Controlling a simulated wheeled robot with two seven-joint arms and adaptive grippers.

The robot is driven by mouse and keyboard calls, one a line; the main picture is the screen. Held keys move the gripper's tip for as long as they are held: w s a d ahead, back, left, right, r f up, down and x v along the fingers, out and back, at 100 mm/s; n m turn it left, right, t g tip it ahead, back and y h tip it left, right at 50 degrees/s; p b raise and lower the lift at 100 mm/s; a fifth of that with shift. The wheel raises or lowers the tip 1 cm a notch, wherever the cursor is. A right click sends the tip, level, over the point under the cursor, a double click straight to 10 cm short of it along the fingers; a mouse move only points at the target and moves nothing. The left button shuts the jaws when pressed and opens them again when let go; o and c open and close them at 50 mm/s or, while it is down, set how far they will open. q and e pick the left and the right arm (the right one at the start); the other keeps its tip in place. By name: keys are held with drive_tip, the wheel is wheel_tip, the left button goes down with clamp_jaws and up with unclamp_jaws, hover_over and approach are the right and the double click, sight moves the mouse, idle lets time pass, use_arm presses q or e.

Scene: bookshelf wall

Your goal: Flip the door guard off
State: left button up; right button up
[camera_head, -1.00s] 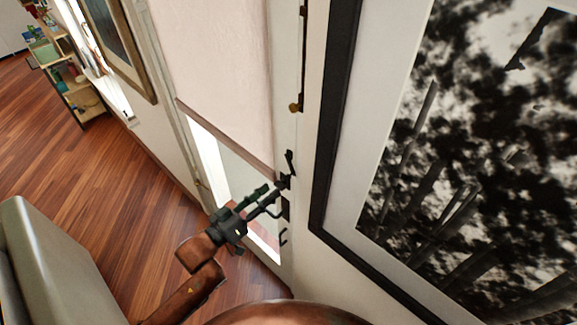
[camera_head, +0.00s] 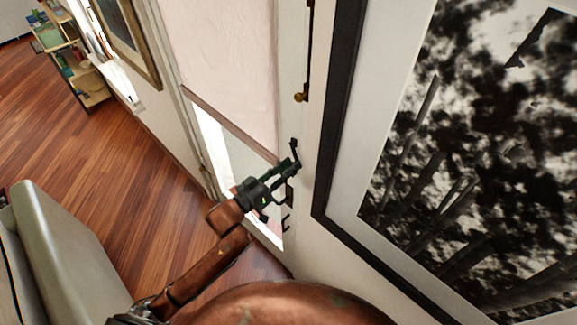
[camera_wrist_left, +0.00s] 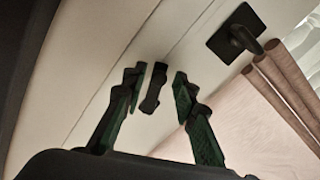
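The door guard is a small dark bar (camera_head: 294,147) on the white door frame, right of the pale pink door panel (camera_head: 225,70). It also shows in the left wrist view (camera_wrist_left: 153,88) as a short black piece on the white frame. My left gripper (camera_head: 288,170) is at the guard's lower end in the head view. In the wrist view its two green-black fingers (camera_wrist_left: 156,80) are spread, one on each side of the guard, with visible gaps. Whether the fingers reach its depth is unclear. My right gripper is not in view.
A black handle on a square plate (camera_wrist_left: 236,36) is right of the fingers in the wrist view. A dark hook (camera_head: 286,224) sits lower on the frame, and a brass knob (camera_head: 299,97) above. A large black-framed picture (camera_head: 334,140) hangs close on the right.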

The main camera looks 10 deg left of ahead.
use_arm(q)
drive_tip(key=shift+s, duration=0.1)
drive_tip(key=c, duration=0.6)
clamp_jaws()
drive_tip(key=m, duration=0.1)
drive_tip(key=w+a+m+p, duration=0.1)
drive_tip(key=m, duration=0.1)
drive_tip(key=a+m, duration=0.1)
drive_tip(key=m, duration=0.1)
drive_tip(key=shift+w+f, duration=0.2)
drive_tip(key=shift+w, duration=0.05)
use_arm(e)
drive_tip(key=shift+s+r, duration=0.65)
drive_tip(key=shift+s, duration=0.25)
use_arm(q)
drive_tip(key=shift+o, duration=2.4)
unclamp_jaws()
drive_tip(key=o, duration=0.3)
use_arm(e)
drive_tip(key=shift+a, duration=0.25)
